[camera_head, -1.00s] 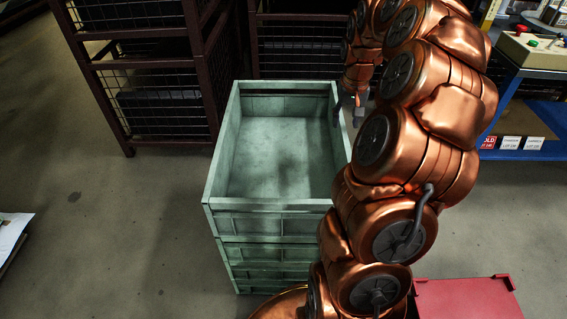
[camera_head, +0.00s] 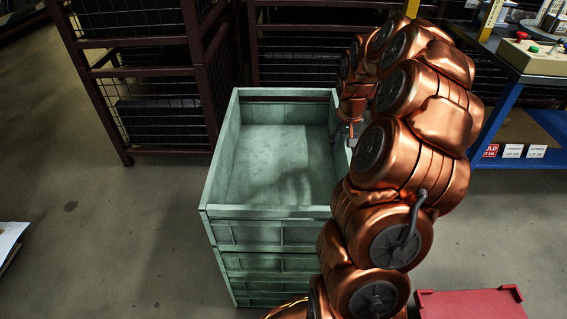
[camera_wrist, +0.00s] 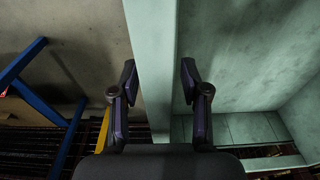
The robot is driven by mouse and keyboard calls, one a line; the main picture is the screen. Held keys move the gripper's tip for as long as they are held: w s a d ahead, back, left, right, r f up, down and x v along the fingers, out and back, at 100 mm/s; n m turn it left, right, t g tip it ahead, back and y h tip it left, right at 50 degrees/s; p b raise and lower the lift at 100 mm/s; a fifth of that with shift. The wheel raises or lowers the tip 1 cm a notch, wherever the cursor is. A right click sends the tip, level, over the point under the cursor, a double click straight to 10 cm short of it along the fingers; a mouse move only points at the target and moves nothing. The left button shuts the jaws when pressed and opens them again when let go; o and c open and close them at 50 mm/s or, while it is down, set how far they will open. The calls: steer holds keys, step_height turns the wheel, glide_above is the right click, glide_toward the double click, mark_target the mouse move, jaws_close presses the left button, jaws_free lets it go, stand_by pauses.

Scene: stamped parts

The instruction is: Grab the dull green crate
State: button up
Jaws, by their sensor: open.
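The dull green crate (camera_head: 268,212) is the top one of a stack of similar green crates, standing in the middle of the head view. It is open, upright and looks empty inside. My gripper (camera_head: 350,132) is at its right side wall, partly hidden by my copper arm. In the wrist view, my gripper (camera_wrist: 157,78) is open, with the crate's wall rim (camera_wrist: 150,40) running between its two dark fingers. Gaps show on both sides of the wall; I cannot tell the exact height of the fingertips against it.
Dark mesh cages (camera_head: 160,105) stand behind and to the left of the stack. A blue-framed bench (camera_head: 500,115) is at the right. A red surface (camera_head: 470,304) is at the bottom right.

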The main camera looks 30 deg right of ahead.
jaws_close()
stand_by(0.7)
